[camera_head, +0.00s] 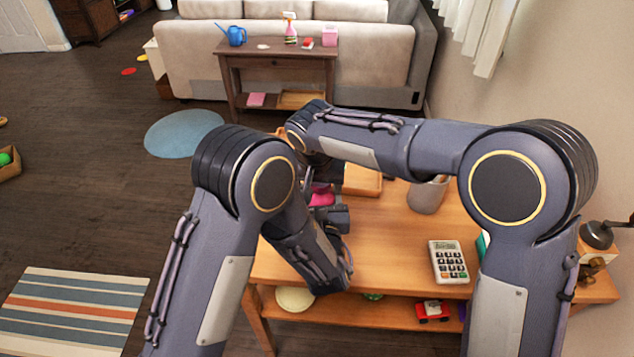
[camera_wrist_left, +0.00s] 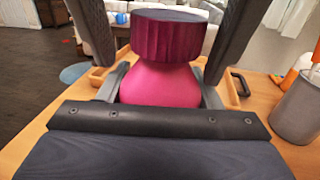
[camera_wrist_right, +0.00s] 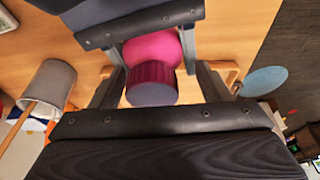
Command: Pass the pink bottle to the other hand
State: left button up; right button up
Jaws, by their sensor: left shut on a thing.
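The pink bottle (camera_wrist_left: 160,84), with a ribbed dark magenta cap (camera_wrist_left: 166,38), is above the wooden table. My left gripper (camera_wrist_left: 160,80) is shut on its pink body. In the right wrist view the cap (camera_wrist_right: 152,86) points toward my right gripper (camera_wrist_right: 158,78), whose open fingers stand on both sides of it with gaps. In the head view only a bit of the bottle (camera_head: 322,197) shows between my arms, and the fingers are mostly hidden there.
The wooden table (camera_head: 385,240) holds a grey cup (camera_head: 428,194), a calculator (camera_head: 449,262) and a small wooden tray (camera_head: 362,180) close to the grippers. A lower shelf holds a red toy car (camera_head: 432,311). A console table (camera_head: 275,48) and sofa stand behind.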

jog(key=shift+a, duration=0.15)
jog(key=c, duration=0.7)
pick_arm(q)
jog(key=shift+d, duration=0.2)
pick_arm(e)
jog(key=shift+a, duration=0.1)
jog(key=shift+c, duration=0.4)
pick_arm(q)
jog(key=o, duration=0.8)
jog(key=shift+r, duration=0.1)
pick_arm(e)
jog(key=shift+s, duration=0.1)
pick_arm(q)
jog(key=shift+o, duration=1.3)
pick_arm(e)
jog(key=c, duration=0.5)
pick_arm(q)
jog(key=shift+a, duration=0.1)
